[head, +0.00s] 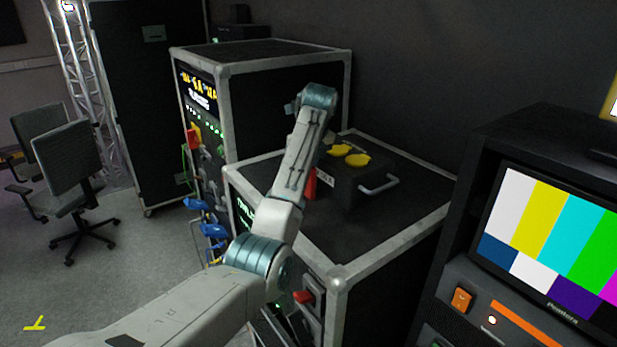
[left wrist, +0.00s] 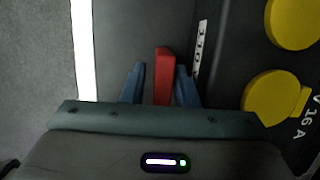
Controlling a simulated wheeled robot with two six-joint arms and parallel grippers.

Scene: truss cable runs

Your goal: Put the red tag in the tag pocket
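The red tag (head: 311,184) shows beside the black box with yellow caps (head: 372,187), partly hidden by my left forearm. In the left wrist view the red tag (left wrist: 164,75) stands between the two blue fingers of my left gripper (left wrist: 160,85). The fingers are apart, with a visible gap at the tag's left side and a narrower one at its right. In the head view my left fingers are hidden behind the arm. I cannot make out the tag pocket. My right gripper is in neither view.
The black box stands on a low flight case (head: 400,225) with metal edges. A taller rack (head: 275,85) stands behind it to the left. A monitor with colour bars (head: 550,230) is at the right. Office chairs (head: 70,175) stand on open floor at the left.

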